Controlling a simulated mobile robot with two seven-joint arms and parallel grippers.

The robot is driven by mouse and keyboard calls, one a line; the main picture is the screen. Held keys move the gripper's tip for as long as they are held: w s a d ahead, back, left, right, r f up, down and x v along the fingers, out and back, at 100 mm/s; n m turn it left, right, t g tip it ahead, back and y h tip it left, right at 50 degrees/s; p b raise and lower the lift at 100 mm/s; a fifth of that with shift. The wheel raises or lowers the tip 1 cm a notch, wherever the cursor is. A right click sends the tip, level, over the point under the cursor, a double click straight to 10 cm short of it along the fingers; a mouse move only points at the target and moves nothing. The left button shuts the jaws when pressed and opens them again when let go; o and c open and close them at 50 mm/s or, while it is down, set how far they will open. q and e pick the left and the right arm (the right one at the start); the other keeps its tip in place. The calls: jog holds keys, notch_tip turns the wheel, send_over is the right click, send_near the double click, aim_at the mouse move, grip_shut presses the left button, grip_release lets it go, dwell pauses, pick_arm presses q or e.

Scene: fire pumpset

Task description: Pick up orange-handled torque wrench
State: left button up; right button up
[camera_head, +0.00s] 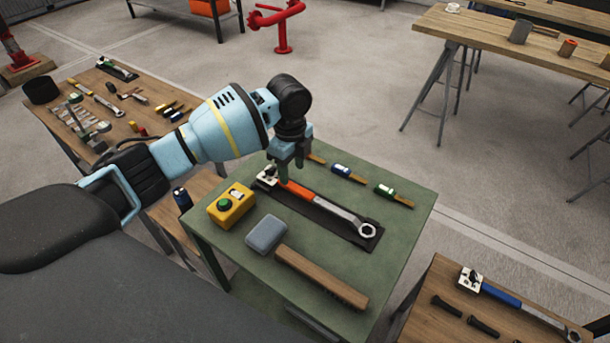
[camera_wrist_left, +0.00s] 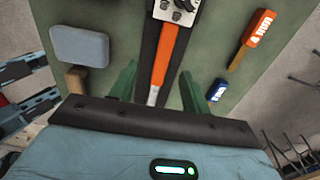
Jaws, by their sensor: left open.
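The torque wrench (camera_head: 325,205) with its orange handle lies on a black mat (camera_head: 345,230) on the green table (camera_head: 405,235). Its ring end points to the lower right in the head view, and its square white piece with a black knob is at the upper left. My left gripper (camera_head: 290,170) is over the handle's upper-left part. In the left wrist view, the orange handle (camera_wrist_left: 168,55) runs between the two green fingers of my left gripper (camera_wrist_left: 158,88), which are apart and hold nothing. Whether they reach down beside the handle is unclear. My right gripper is not in view.
A blue-handled wrench (camera_head: 505,297) is on the wooden table at lower right.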

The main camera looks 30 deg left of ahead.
aim_at(295, 187)
pick_arm(q)
jog(key=shift+s+f, duration=0.2)
jog(key=shift+f, duration=1.1)
jog(key=shift+w+d+f, duration=0.1)
jog(key=shift+f, duration=0.05)
jog(key=f, duration=0.4)
jog(key=shift+w+f+b, duration=0.3)
jog(key=shift+w+f, duration=0.05)
jog(key=shift+f, duration=0.05)
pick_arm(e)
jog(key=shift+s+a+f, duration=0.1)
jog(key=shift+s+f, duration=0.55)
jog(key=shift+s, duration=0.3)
